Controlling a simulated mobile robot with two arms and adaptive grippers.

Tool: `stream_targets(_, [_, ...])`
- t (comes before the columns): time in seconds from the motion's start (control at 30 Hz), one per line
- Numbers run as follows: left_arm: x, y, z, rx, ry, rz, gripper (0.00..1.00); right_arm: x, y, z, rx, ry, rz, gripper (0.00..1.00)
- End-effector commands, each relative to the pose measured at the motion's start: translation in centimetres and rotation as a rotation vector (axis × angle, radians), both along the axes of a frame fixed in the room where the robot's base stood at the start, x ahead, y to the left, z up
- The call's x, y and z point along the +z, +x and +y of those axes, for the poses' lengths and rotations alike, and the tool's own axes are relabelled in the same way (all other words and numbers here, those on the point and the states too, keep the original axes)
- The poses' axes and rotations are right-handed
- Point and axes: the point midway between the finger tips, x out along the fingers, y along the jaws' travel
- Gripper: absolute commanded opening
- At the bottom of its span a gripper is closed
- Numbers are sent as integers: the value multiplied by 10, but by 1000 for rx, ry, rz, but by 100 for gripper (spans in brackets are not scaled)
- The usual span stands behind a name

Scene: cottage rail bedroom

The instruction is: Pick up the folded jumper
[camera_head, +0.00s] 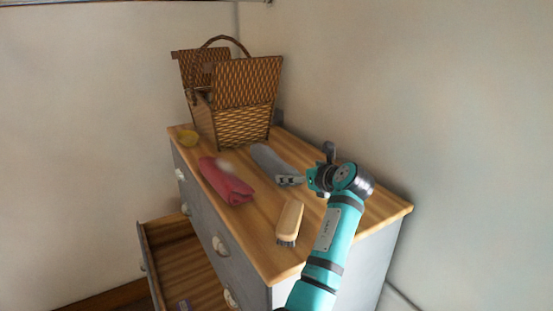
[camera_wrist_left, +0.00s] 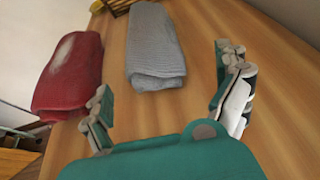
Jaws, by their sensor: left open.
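Two folded cloth items lie on the wooden dresser top. One is a grey, ribbed folded garment that looks like a jumper (camera_head: 268,160); in the wrist view it (camera_wrist_left: 155,45) lies ahead, between the lines of the fingers. The other is a red folded cloth (camera_head: 225,182), to its left; it also shows in the left wrist view (camera_wrist_left: 70,75). I cannot tell for certain which one is the jumper. My left gripper (camera_head: 290,180) is open and empty at the near end of the grey garment. My right gripper is not in view.
A wicker basket (camera_head: 243,127) with raised lids stands at the dresser's back. A drawer (camera_head: 185,265) stands open. A wall rises behind the right side.

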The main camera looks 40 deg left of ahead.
Motion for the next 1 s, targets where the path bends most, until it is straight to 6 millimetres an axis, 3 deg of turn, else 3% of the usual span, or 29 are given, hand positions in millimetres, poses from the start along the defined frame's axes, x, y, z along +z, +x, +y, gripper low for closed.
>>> stream_targets(0.03, [0,1,8,2,1,6,100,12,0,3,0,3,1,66])
stream_targets(0.13, [-9,6,20,2,1,6,100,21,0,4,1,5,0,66])
stream_targets(0.3, [-18,13,33,1,0,3,100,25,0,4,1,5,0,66])
stream_targets(0.53, [-19,14,34,1,0,0,100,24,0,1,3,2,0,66])
stream_targets(0.93, [-19,14,34,1,0,0,49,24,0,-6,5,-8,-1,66])
stream_targets(1.0, [-18,14,34,1,1,0,49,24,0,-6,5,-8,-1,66])
